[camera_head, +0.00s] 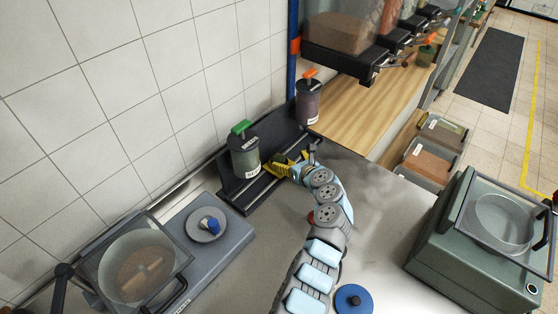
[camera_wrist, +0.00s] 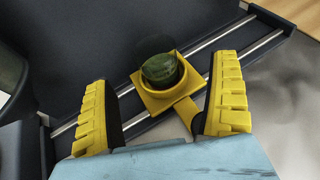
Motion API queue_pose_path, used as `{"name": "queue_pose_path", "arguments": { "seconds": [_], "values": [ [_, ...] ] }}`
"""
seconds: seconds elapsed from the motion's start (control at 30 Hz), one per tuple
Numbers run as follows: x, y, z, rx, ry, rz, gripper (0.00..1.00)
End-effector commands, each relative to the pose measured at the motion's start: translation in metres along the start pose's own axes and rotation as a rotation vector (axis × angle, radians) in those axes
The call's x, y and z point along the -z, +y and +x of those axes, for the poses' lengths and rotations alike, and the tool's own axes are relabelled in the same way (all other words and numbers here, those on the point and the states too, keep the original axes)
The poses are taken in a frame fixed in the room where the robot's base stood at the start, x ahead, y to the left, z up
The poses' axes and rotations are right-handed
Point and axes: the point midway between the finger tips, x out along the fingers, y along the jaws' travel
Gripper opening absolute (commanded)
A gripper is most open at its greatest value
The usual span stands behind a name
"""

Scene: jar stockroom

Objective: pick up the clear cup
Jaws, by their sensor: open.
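My gripper (camera_head: 287,165) is over the dark rail stand, beside the green-lidded jar. In the wrist view its two yellow fingers (camera_wrist: 165,72) are spread wide with nothing gripped. Between and beyond them is a yellow square holder (camera_wrist: 150,101) with a round rim and a short handle pointing toward me. A dark green rounded thing (camera_wrist: 160,69) sits inside the rim; I cannot tell whether it is in a clear cup.
A green-lidded jar (camera_head: 244,155) stands left of my gripper and an orange-lidded jar (camera_head: 308,103) behind it, by a blue post. A grey scale (camera_head: 232,238) is at left. A blue disc (camera_head: 353,299) lies in front. A green machine (camera_head: 468,255) stands at right.

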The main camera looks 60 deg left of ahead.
Motion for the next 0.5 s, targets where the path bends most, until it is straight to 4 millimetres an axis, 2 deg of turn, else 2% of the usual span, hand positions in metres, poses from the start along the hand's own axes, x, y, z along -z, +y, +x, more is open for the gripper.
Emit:
{"name": "queue_pose_path", "arguments": {
  "seconds": [0.1,0.5],
  "values": [
    [0.001,0.000,0.010,-0.002,0.002,-0.001,0.92],
    [0.001,0.002,0.026,-0.002,0.003,-0.001,0.92]
  ]
}}
